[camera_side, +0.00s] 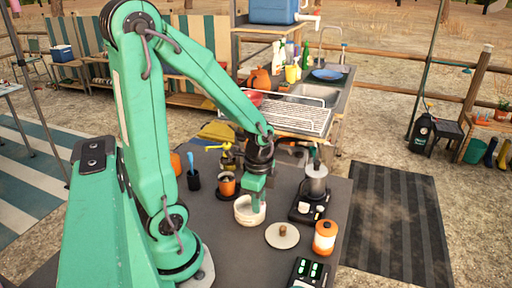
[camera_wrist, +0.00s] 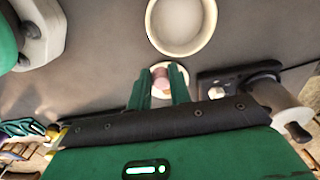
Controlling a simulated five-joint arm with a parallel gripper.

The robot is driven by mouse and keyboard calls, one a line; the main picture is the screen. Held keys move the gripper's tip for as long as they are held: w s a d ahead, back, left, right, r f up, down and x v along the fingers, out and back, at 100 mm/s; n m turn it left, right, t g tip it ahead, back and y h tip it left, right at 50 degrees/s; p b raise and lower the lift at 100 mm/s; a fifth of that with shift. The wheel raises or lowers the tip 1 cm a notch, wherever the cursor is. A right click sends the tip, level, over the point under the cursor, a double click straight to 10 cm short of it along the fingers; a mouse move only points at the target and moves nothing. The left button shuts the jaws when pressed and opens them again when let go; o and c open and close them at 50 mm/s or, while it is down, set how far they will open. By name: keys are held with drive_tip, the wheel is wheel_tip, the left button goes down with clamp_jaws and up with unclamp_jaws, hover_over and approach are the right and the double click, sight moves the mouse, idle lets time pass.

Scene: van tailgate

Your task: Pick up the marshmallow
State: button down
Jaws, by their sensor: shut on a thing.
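A small pinkish piece, the marshmallow (camera_wrist: 160,76), sits between the two green fingers of my gripper (camera_wrist: 162,88) in the wrist view. The fingers are shut on it. In the side view my gripper (camera_side: 252,193) points down at the far rim of a white bowl (camera_side: 249,213). The marshmallow cannot be made out there. The empty bowl (camera_wrist: 180,48) is beyond the fingertips in the wrist view.
On the dark table, a black stand with a grey cylinder (camera_side: 316,183) is right of my gripper. A pale plate (camera_side: 276,241) with a brown knob and an orange jar (camera_side: 324,237) are nearer the camera. A dark cup (camera_side: 194,181) holding a blue item is at left.

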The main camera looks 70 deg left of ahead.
drive_tip(key=d+r, duration=0.4)
drive_tip(key=d, duration=0.2)
drive_tip(key=shift+s+d, duration=0.3)
drive_tip(key=shift+d, duration=0.1)
drive_tip(key=shift+r, duration=0.1)
drive_tip(key=shift+a, duration=0.1)
